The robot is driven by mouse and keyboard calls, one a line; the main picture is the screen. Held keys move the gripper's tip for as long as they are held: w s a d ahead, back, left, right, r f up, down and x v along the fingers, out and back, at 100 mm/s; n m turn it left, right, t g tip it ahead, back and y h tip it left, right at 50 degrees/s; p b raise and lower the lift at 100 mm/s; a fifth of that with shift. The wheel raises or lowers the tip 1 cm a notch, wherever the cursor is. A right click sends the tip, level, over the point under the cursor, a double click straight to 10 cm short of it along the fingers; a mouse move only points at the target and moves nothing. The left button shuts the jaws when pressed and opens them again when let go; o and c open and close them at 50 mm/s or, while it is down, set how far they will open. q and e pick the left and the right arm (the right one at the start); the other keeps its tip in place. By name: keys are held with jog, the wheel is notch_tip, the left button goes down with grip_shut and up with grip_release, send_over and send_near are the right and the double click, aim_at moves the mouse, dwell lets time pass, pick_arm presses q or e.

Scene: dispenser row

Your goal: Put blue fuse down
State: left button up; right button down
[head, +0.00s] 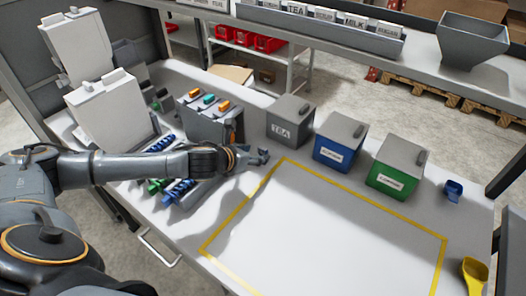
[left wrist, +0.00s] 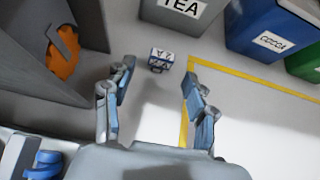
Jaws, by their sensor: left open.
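A small blue and white block, seemingly the blue fuse (left wrist: 160,60), is on the pale worktop in the left wrist view, just outside the yellow line and in front of the box marked TEA. My left gripper (left wrist: 155,95) is open, its fingers spread to either side below the block in that view; nothing is between them. In the head view my left gripper (head: 257,157) is low over the worktop near the yellow outline's upper left corner. There I cannot tell the block apart from the fingertips. My right gripper is not in view.
The grey TEA box (head: 289,121), blue box (head: 340,140) and green box (head: 395,167) stand behind the yellow-outlined area (head: 330,225), which is empty. A grey holder (head: 212,122) with orange and teal tops stands left. A yellow scoop (head: 474,273) lies at right.

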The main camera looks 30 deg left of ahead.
aim_at(261, 151)
pick_arm(q)
jog(key=shift+w+d+f, duration=0.1)
jog(key=shift+w+f, duration=0.1)
jog(key=shift+w, duration=0.35)
jog(key=p+x, duration=0.1)
jog(key=x, duration=0.3)
jog(key=shift+w, duration=0.2)
jog(key=c, duration=0.9)
jog(key=shift+r, duration=0.1)
jog(key=shift+c, duration=0.2)
